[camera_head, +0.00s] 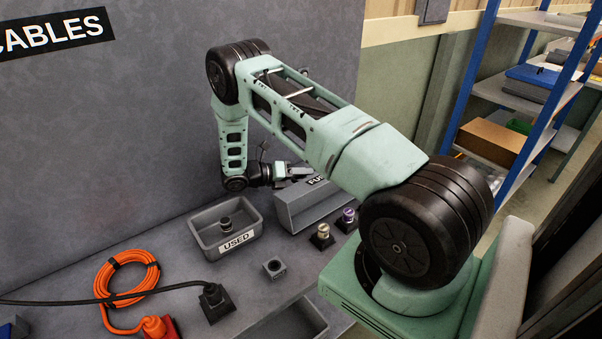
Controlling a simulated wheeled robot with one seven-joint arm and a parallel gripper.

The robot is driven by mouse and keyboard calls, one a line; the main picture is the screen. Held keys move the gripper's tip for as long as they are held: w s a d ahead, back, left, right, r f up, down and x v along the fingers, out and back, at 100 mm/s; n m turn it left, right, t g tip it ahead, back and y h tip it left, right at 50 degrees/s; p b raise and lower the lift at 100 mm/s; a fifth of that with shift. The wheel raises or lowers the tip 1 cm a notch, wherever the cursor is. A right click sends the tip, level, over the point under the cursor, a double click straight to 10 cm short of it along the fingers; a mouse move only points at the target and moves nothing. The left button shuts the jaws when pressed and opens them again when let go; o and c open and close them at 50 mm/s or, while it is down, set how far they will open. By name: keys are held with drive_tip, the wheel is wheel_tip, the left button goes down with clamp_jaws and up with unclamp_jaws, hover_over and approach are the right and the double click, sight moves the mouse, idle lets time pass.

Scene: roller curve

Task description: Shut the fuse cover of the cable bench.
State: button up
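The grey fuse box (305,208) stands on the bench against the back panel. Its dark label, starting with "FU", shows along the upper edge, and my arm hides its right part. I cannot tell how far open the fuse cover is. My gripper (290,172) is at the box's upper left edge, pointing right. A pale piece shows at its tip, and I cannot tell whether it is a finger or part of the cover. Whether the gripper touches the box is unclear. The finger gap is too small to make out.
A grey tray labelled "USED" (206,237) holds a dark round part. A brass-topped fuse (323,236) and a purple-topped one (347,220) stand before the box. An orange cable coil (104,277) and a black plug (215,302) lie left. Blue-framed shelves (470,90) stand right.

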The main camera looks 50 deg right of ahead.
clamp_jaws()
